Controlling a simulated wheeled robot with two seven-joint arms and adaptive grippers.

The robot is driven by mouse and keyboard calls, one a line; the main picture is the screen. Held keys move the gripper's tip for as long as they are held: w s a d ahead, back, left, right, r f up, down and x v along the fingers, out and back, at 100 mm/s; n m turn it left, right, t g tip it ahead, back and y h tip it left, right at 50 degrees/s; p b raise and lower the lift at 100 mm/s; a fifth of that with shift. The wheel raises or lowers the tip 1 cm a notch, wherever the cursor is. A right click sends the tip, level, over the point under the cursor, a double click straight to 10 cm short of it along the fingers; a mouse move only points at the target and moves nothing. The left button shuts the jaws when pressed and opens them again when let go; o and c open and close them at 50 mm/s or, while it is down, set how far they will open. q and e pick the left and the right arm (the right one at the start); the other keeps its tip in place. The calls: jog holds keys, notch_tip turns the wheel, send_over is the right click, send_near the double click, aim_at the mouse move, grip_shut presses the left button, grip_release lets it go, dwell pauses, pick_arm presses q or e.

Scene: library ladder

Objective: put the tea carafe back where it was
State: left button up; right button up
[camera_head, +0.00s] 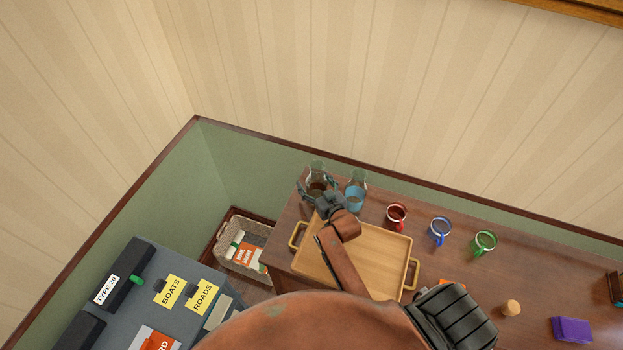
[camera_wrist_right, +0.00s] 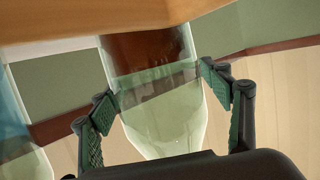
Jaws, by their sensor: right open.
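The tea carafe (camera_head: 317,172), clear glass with brown tea in its lower part, appears to stand at the far left corner of the wooden table, behind the tray. My right gripper (camera_head: 318,188) is open around it. In the right wrist view, which is upside down, the carafe (camera_wrist_right: 155,95) is between the spread green-padded fingers (camera_wrist_right: 168,105), with a gap visible at the right finger; contact at the left finger is unclear. A second carafe with blue liquid (camera_head: 357,190) stands just to its right. My left gripper is not in view.
A wooden tray (camera_head: 375,246) with brass handles lies empty in front of the carafes, under my right arm. Red (camera_head: 396,216), blue (camera_head: 440,231) and green (camera_head: 483,243) mugs stand to the right. A wall (camera_head: 300,80) rises close behind the table.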

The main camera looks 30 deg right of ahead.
aim_at(321, 192)
jog(key=v, duration=0.9)
jog(key=shift+p, duration=0.3)
jog(key=shift+r, duration=0.1)
